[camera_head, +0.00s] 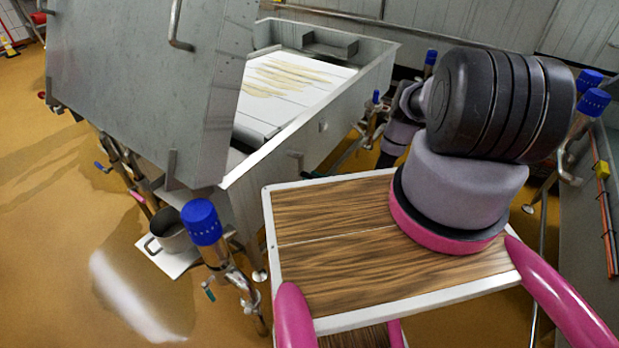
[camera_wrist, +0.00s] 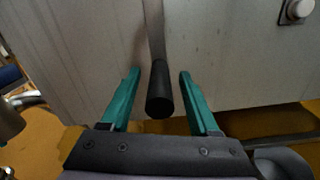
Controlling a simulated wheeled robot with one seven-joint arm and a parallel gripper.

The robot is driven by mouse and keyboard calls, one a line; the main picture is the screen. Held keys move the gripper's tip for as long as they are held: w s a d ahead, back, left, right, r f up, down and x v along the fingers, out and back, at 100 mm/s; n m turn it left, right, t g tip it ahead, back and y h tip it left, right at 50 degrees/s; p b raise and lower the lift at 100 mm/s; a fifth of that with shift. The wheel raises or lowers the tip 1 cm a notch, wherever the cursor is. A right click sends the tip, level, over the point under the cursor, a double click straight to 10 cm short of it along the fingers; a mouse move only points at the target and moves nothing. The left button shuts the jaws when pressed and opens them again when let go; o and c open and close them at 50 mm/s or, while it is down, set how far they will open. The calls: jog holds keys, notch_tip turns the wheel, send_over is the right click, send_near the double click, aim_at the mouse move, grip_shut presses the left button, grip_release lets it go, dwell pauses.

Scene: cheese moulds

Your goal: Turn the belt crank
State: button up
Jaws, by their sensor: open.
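The belt crank shows in the wrist view as a black cylindrical handle (camera_wrist: 160,92) on a flat metal crank arm (camera_wrist: 154,32) that runs up out of the picture. My gripper (camera_wrist: 158,74) has its two teal fingers apart, one on each side of the handle. A gap shows between the handle and each finger, so they look apart from it. In the head view a white belt (camera_head: 262,107) with pale yellow streaks lies inside a grey metal trough (camera_head: 325,140). I cannot make out the crank or my fingers in the head view; my arm blocks that part.
A grey metal panel (camera_wrist: 225,60) stands behind the handle, with a round light knob (camera_wrist: 298,10) at top right. A large metal hood (camera_head: 140,75) stands at left. Blue-capped posts (camera_head: 203,222) and a metal pot (camera_head: 172,232) stand nearby. Wet ochre floor (camera_head: 50,220) is open at left.

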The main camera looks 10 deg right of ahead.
jog(key=shift+x, duration=1)
jog(key=shift+c, duration=0.4)
grip_shut()
dwell(0.4)
